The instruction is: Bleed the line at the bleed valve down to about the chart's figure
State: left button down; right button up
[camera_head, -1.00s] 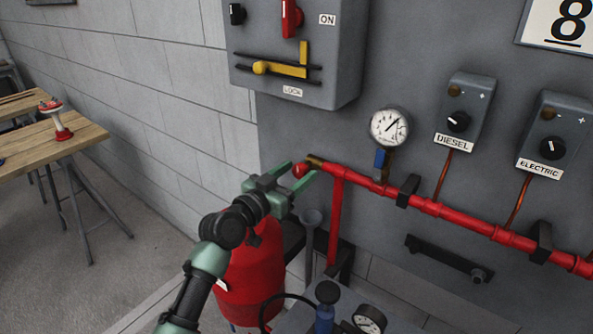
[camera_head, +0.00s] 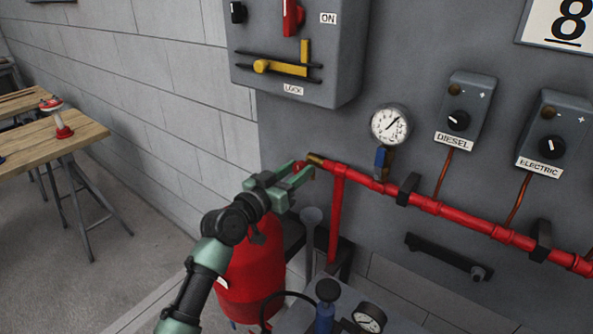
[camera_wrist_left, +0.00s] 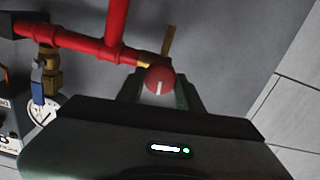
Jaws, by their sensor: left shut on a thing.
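The bleed valve's red knob (camera_wrist_left: 160,79) with a white mark sits at the brass left end of the red pipe. My left gripper (camera_wrist_left: 160,88) is shut on this knob, one finger on each side. In the head view the gripper (camera_head: 299,174) hides most of the knob (camera_head: 299,165). The round pressure gauge (camera_head: 390,125) stands above the pipe, its needle pointing up and right; its numbers are too small to read. It also shows partly at the left of the wrist view (camera_wrist_left: 42,111). My right gripper is not in view.
A blue-handled valve (camera_head: 381,160) sits under the gauge. A red cylinder (camera_head: 250,275) stands below my left arm. A grey switch box (camera_head: 300,50), DIESEL box (camera_head: 465,110) and ELECTRIC box (camera_head: 552,135) are on the wall. An "8" plate (camera_head: 562,22) hangs upper right.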

pick_arm(q)
jog(key=n+p, duration=0.1)
jog(key=n, duration=0.4)
jog(key=shift+f, duration=0.1)
jog(key=shift+n, duration=0.4)
jog(key=c, duration=1)
grip_release()
jog(key=shift+o, duration=0.2)
jog(key=shift+a, duration=0.15)
jog(key=b+v, duration=0.1)
jog(key=v, duration=0.6)
jog(key=shift+s, duration=0.3)
jog(key=shift+a, duration=0.15)
